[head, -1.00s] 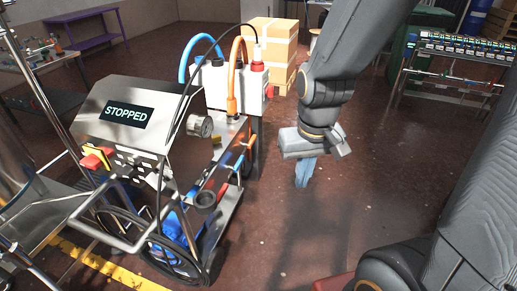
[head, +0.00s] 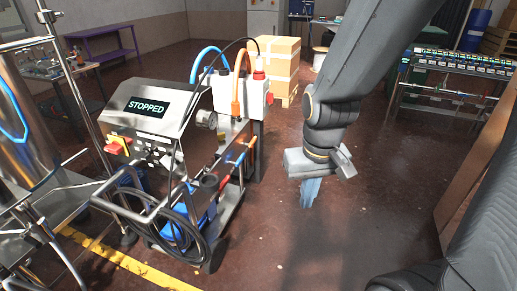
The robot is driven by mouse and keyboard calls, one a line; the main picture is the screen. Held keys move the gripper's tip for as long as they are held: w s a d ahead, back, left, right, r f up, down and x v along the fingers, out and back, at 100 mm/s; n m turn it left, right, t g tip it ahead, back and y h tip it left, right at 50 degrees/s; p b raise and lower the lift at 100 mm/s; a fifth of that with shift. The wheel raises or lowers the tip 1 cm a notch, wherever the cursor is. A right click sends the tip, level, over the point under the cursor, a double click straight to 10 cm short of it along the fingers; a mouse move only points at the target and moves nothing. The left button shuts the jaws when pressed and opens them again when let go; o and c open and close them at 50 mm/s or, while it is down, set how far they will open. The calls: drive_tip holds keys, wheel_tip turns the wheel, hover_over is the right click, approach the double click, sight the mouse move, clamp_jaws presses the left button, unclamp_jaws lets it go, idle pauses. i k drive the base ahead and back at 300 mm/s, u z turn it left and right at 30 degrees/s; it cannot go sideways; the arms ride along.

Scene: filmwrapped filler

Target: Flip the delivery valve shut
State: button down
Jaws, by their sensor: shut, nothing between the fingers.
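A wheeled steel pump cart stands left of centre, with a sloped control box (head: 150,112) whose display reads "STOPPED". Blue, red and orange pipe fittings (head: 244,152) run along its right side. One of them may be the delivery valve, but they are too small to tell its lever or its position. My gripper (head: 311,194) hangs to the right of the cart, pointing down, its blue fingers shut and empty. It is apart from the cart, with floor showing between them.
A red and yellow switch (head: 118,145) sits on the cart's left end. A coiled black hose (head: 180,240) hangs at its front. A steel tank (head: 22,120) on a stand is at the left edge. Cardboard boxes (head: 279,65) stand behind. Floor right of the cart is clear.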

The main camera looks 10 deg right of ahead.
sight(250, 144)
drive_tip(key=z, duration=0.55)
drive_tip(key=i, duration=1.25)
drive_tip(key=u, duration=0.2)
